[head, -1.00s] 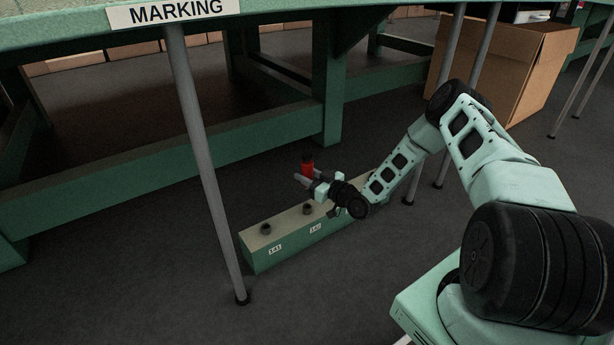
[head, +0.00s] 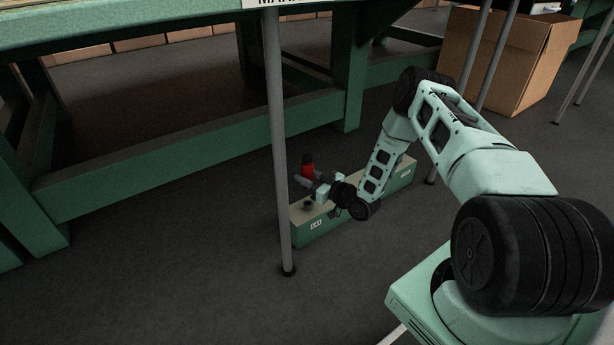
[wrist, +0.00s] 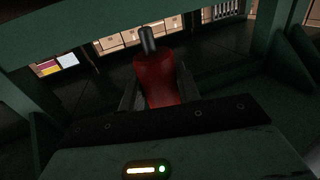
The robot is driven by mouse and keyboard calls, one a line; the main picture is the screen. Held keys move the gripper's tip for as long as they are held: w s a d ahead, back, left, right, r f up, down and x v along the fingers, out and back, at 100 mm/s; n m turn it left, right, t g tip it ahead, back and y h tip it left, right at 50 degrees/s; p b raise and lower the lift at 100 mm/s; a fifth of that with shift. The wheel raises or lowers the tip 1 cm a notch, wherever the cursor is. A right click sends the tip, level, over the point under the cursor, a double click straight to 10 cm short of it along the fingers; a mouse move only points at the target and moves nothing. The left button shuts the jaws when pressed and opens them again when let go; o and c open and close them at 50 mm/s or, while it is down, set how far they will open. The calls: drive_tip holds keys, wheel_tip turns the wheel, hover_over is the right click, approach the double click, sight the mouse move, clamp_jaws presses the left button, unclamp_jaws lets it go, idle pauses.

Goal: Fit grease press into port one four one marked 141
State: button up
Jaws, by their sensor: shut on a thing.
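The grease press (head: 307,165) is red with a dark top. My gripper (head: 312,181) is shut on it and holds it upright above the port block. In the wrist view the press (wrist: 158,82) stands between the two fingers, with its grey tip pointing up in the picture. The green port block (head: 330,228) lies on the floor. A dark round port (head: 308,204) shows near its left end, above a small white label (head: 316,225) that seems to read 141. My arm hides much of the block top. The press is apart from this port.
A grey table leg (head: 279,150) stands just left of the block, close to its end. The green bench frame (head: 190,167) is behind, with its top overhead. A cardboard box (head: 505,62) stands at the back right. The floor in front is clear.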

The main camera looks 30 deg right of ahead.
drive_tip(key=b, duration=0.4)
hover_over(310, 204)
drive_tip(key=w, duration=0.1)
drive_tip(key=shift+a+f, duration=0.15)
drive_tip(key=shift+f, duration=2.3)
drive_tip(key=shift+r, duration=0.1)
drive_tip(key=shift+f+b, duration=0.7)
drive_tip(key=shift+f, duration=0.9)
drive_tip(key=o, duration=1.1)
drive_tip(key=shift+o, duration=0.2)
drive_tip(key=shift+s+r+p, duration=0.1)
drive_tip(key=shift+s+p, duration=0.3)
drive_tip(key=shift+s, duration=0.1)
drive_tip(key=p+v, duration=0.7)
drive_tip(key=v, duration=0.9)
drive_tip(key=shift+s+d+f, duration=0.15)
drive_tip(key=shift+d+f, duration=0.05)
